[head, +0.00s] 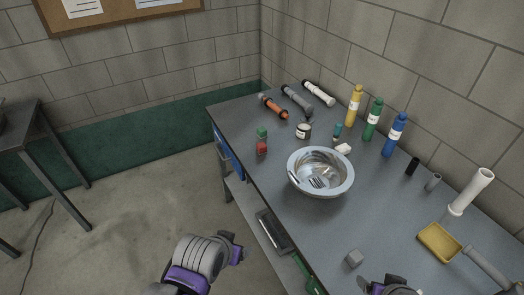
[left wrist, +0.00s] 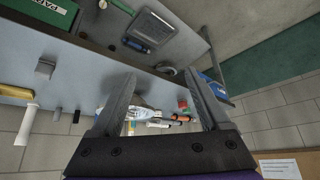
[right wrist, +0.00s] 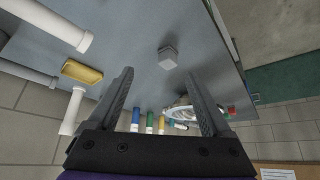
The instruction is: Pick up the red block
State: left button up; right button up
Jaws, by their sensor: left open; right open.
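The red block (head: 262,148) sits near the left edge of the grey workbench, left of the metal bowl. A green block (head: 262,133) shows just behind it; I cannot tell whether they touch. The red block also shows small in the left wrist view (left wrist: 182,103), near the right finger, and in the right wrist view (right wrist: 231,110). My left gripper (left wrist: 160,75) is open and empty; in the head view it is off the bench's front-left side, well short of the block. My right gripper (right wrist: 157,75) is open and empty, low at the bench's near side in the head view.
The metal bowl (head: 321,172) stands right of the blocks. Yellow (head: 354,106), green (head: 373,119) and blue (head: 395,134) bottles stand along the wall. A grey cube (head: 354,258) and yellow tray (head: 440,242) lie nearer. Bench between bowl and cube is clear.

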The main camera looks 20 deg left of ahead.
aim_at(261, 147)
jog(key=i+j+z, duration=0.1)
jog(key=z, duration=0.35)
jog(key=j+z, duration=0.25)
jog(key=z, duration=0.2)
jog(key=j+z, duration=0.2)
jog(key=z, duration=0.25)
jog(key=j+z, duration=0.25)
jog(key=j, duration=0.3)
jog(key=j+z, duration=0.25)
jog(key=j, duration=0.25)
jog(key=k+j, duration=0.1)
jog(key=j, duration=0.6)
jog(key=k+j+z, duration=0.1)
jog(key=j, duration=0.25)
jog(key=k+j, duration=0.15)
jog(key=j, duration=0.15)
